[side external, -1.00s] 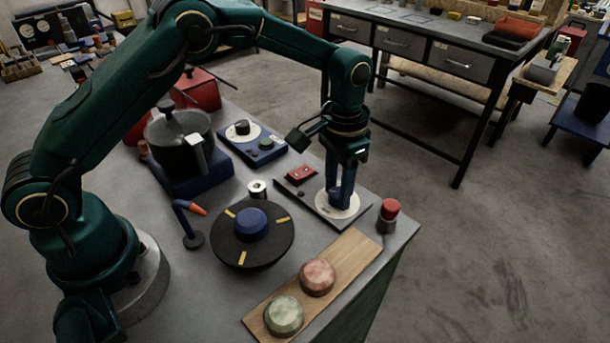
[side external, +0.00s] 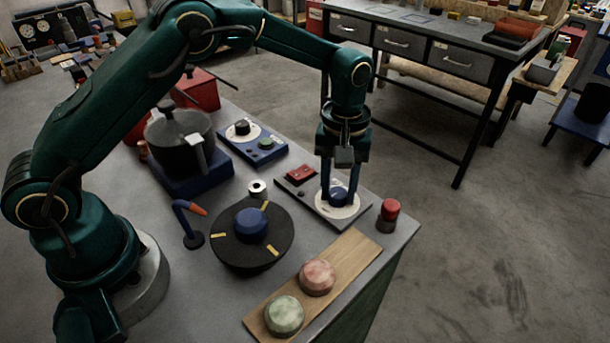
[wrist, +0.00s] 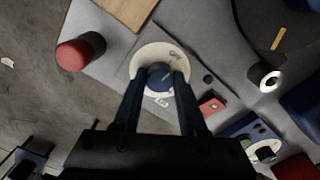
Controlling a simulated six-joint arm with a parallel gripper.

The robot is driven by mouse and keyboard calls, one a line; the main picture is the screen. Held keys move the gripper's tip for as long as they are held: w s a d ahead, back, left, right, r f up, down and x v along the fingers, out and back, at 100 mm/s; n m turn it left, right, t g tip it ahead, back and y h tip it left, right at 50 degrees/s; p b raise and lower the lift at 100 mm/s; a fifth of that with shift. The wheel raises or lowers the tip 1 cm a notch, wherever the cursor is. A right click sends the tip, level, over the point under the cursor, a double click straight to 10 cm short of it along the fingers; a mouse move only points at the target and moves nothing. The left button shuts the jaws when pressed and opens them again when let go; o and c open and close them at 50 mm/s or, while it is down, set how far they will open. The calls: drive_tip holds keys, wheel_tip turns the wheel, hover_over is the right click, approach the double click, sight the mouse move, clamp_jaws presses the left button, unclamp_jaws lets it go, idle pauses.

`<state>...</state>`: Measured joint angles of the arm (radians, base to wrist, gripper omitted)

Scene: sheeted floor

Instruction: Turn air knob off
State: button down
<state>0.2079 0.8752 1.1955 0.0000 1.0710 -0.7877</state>
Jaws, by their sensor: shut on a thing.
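The air knob, a round blue knob (side external: 338,200), sits on a white dial (side external: 350,211) on a grey panel with a red switch (side external: 302,173). My gripper (side external: 339,194) points down over the dial, with one finger on each side of the knob. The fingers hide part of the dial.
A red-capped cylinder (side external: 389,213) stands right of the panel, near the table edge. A wooden board (side external: 341,264) with two round pucks lies in front. A black turntable (side external: 222,247) with yellow marks and a second dial panel (side external: 265,153) are to the left.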

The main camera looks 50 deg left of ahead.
sight(338, 192)
drive_tip(key=shift+r+n, duration=0.1)
drive_tip(key=shift+n, duration=0.6)
drive_tip(key=shift+c, duration=2.2)
unclamp_jaws()
drive_tip(key=shift+r, duration=2.55)
